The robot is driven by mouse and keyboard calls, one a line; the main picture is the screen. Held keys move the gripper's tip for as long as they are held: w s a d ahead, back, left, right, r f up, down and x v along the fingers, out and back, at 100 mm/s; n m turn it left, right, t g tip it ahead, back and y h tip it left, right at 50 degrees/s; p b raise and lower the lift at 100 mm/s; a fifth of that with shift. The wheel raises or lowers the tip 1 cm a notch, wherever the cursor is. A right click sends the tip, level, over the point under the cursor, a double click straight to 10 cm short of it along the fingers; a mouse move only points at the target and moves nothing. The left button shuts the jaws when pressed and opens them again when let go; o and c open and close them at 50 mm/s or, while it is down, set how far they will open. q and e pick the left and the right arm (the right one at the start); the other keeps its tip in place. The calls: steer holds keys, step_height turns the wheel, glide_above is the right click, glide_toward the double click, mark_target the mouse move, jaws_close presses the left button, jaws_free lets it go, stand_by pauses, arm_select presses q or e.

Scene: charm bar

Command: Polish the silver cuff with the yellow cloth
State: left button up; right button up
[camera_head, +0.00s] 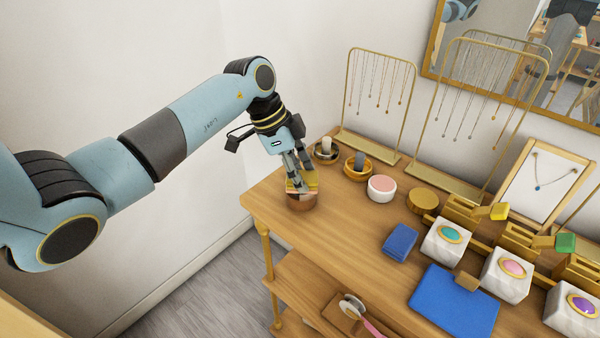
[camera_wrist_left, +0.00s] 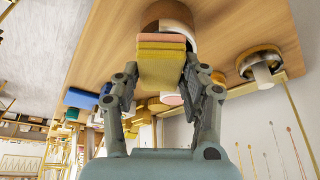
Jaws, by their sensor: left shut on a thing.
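The yellow cloth (camera_wrist_left: 162,72) is a folded pad pinched between the fingers of my left gripper (camera_wrist_left: 162,90), with a pink layer along its far edge in the left wrist view. In the head view, my left gripper (camera_head: 301,184) points down with the cloth (camera_head: 312,187) over a round brown wooden holder (camera_head: 302,202) at the table's left corner. The cloth and fingers cover most of the holder's top, so I cannot tell whether they touch. A pale curved surface shows in the holder (camera_wrist_left: 167,14) in the wrist view. I cannot clearly make out the silver cuff. My right gripper is out of view.
Two round stands with grey posts (camera_head: 326,149) (camera_head: 358,164) and a pink-topped round box (camera_head: 381,188) stand close to the right. Necklace racks (camera_head: 379,85) rise behind.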

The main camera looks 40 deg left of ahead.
arm_select(q)
steer(key=shift+w+a, duration=0.3)
steer(key=shift+w, duration=0.1)
step_height(320, 180, up, 2)
steer(key=shift+r, duration=2)
